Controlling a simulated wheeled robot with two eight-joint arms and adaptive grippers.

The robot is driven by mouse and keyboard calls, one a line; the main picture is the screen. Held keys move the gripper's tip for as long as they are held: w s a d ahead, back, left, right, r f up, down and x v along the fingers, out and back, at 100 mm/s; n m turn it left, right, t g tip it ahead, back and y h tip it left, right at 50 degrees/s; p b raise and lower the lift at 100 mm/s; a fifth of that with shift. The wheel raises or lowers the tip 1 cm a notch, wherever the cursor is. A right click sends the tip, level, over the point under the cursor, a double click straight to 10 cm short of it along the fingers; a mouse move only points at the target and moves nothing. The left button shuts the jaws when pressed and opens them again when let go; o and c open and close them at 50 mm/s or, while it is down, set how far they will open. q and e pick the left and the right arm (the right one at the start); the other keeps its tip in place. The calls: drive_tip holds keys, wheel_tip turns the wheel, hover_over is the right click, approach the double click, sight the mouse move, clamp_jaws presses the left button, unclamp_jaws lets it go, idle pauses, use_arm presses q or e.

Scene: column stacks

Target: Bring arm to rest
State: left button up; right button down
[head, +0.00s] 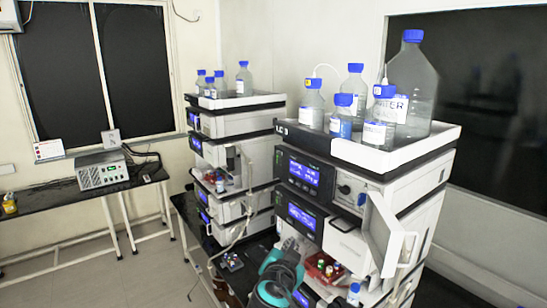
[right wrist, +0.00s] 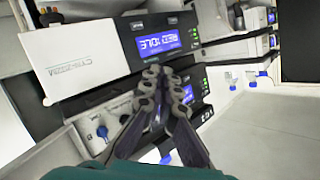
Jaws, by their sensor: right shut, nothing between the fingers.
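My right gripper (head: 290,245) is low in the middle of the head view, in front of the nearer instrument stack (head: 305,172). Its teal wrist is below it. In the right wrist view the two dark fingers (right wrist: 163,76) are together with nothing between them. Behind them there is an instrument front with a lit blue display (right wrist: 158,42). I cannot tell whether the fingers touch the stack. My left gripper is in neither view.
An open white door (head: 380,238) juts from the nearer stack, beside a red tray (head: 324,268) of vials. Blue-capped bottles (head: 412,85) stand in the white top tray (head: 435,140). A second stack (head: 235,125) stands left. A grey box (head: 101,170) sits on the far bench.

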drive_tip(key=s+d+f+n+g+b, duration=0.1)
drive_tip(key=s+d+f+g+b, duration=0.1)
drive_tip(key=s+d+f+b, duration=0.45)
drive_tip(key=s+d+f+n+g+b, duration=0.1)
drive_tip(key=s+d+f+b, duration=0.15)
drive_tip(key=f, duration=0.65)
drive_tip(key=s+d+f+n+g+b, duration=0.1)
drive_tip(key=s+d+f+g+b, duration=0.15)
drive_tip(key=d+f+b, duration=0.4)
drive_tip(key=s+a+f+n+g+y+b, duration=0.1)
drive_tip(key=s+f+b, duration=0.3)
drive_tip(key=f, duration=0.7)
drive_tip(key=s+a+f+n+g+y+b, duration=0.1)
drive_tip(key=s+f+n+b, duration=0.3)
drive_tip(key=s+f, duration=0.5)
drive_tip(key=shift+s+a+f+y+b, duration=0.15)
drive_tip(key=shift+s+f+y+b, duration=0.05)
drive_tip(key=shift+f+y+b, duration=0.65)
idle(1.1)
